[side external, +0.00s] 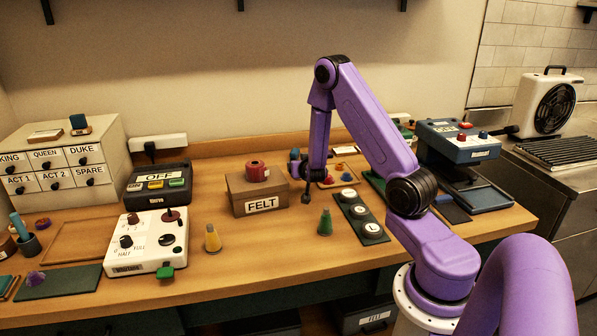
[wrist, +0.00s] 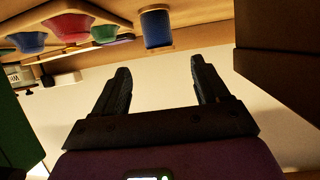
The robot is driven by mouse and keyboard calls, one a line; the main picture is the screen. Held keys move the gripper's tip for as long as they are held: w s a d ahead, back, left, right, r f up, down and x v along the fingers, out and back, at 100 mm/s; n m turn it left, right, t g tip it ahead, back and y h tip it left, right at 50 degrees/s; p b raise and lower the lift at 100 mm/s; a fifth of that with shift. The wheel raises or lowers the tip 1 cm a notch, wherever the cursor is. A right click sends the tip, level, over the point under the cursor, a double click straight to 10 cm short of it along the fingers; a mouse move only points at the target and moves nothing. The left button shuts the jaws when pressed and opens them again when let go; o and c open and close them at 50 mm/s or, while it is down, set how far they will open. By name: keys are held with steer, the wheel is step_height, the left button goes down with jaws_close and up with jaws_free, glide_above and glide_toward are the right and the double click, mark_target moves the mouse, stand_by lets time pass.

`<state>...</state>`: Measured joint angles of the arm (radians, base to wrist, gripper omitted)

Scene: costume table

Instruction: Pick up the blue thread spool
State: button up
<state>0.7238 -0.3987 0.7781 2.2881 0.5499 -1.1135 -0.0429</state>
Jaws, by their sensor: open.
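The blue thread spool (wrist: 157,27) shows at the top middle of the wrist view, with a tan end disc, on the wooden table. In the side view a small blue shape that looks like the same spool (side external: 294,155) stands between the felt box and the tray of small bowls, just left of my arm's end. My gripper (wrist: 160,70) is open and empty. Its two fingers point toward the spool, which lies beyond the fingertips and apart from them. In the side view my gripper (side external: 306,194) hangs low over the table and looks small and dark.
A tray of coloured bowls (wrist: 62,27) is beside the spool.

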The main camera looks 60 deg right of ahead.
steer(key=shift+x, duration=3.85)
steer(key=shift+f, duration=0.1)
steer(key=shift+s, duration=0.1)
steer(key=c, duration=1.1)
